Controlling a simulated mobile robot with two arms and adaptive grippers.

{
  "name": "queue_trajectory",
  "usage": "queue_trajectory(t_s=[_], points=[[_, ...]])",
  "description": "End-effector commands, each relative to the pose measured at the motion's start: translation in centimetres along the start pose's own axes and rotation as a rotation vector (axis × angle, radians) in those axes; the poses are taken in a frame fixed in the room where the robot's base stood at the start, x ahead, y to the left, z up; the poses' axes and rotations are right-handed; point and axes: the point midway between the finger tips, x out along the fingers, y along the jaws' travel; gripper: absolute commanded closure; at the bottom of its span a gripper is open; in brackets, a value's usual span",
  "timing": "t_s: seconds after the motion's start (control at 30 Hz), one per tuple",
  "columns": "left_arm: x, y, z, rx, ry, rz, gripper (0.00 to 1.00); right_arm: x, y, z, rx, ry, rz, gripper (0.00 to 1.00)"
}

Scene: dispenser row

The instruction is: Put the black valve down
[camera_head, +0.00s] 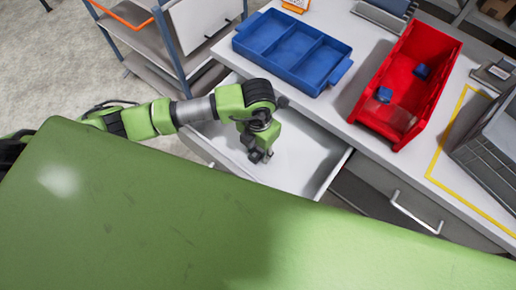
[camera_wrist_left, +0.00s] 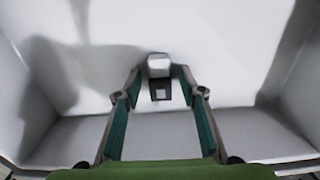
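My left gripper (camera_head: 259,155) reaches down into the open white drawer (camera_head: 302,160). In the left wrist view its two fingertips (camera_wrist_left: 160,70) stand on either side of a small black piece with a light grey block at its far end, which looks like the black valve (camera_wrist_left: 160,91). Narrow gaps show between the fingers and the piece, so the gripper looks open around it. The valve appears at or close to the drawer floor; contact is not clear. In the head view I cannot make it out apart from the dark fingers. My right gripper is in neither view.
The drawer walls surround my left gripper. On the counter above stand a blue compartment tray (camera_head: 270,36), a red bin (camera_head: 440,55) with blue pieces in it, and a grey crate (camera_head: 485,160). A shelf rack (camera_head: 150,40) stands at the left.

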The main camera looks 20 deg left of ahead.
Motion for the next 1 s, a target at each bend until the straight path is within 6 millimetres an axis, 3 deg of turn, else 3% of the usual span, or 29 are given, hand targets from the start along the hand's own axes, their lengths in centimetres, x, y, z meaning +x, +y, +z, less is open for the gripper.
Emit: queue_trajectory(t_s=[0.27, 0.7, 1.0], points=[[-1.1, 0.0, 0.1, 0.000, -0.004, -0.001, 0.63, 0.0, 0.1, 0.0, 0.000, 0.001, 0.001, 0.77], [-9.9, 0.0, 0.1, 0.001, -0.005, 0.001, 0.63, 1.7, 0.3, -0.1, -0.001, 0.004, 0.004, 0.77], [-12.3, 0.0, 0.0, 0.000, -0.001, 0.000, 0.63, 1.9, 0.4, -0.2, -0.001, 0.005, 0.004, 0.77]])
